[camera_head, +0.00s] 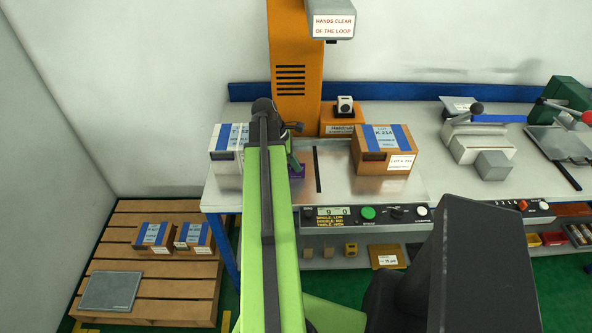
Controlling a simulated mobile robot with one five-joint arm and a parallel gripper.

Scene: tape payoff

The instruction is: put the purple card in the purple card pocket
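A small purple patch (298,172) shows on the metal work surface just right of my green arm. Most of it is hidden by the arm and gripper, so I cannot tell whether it is the purple card or the pocket. My gripper (294,153) is over the bench beside the arm's far end, directly above the purple patch in the picture. Its fingers are mostly hidden, and I cannot tell whether they hold anything. No other purple thing is visible.
A white box (226,160) stands left of my arm and a brown box (385,150) right, both with blue tape. An orange machine (291,65) rises behind. A control panel (368,213) runs along the front edge. A pallet (180,280) with boxes stands at left.

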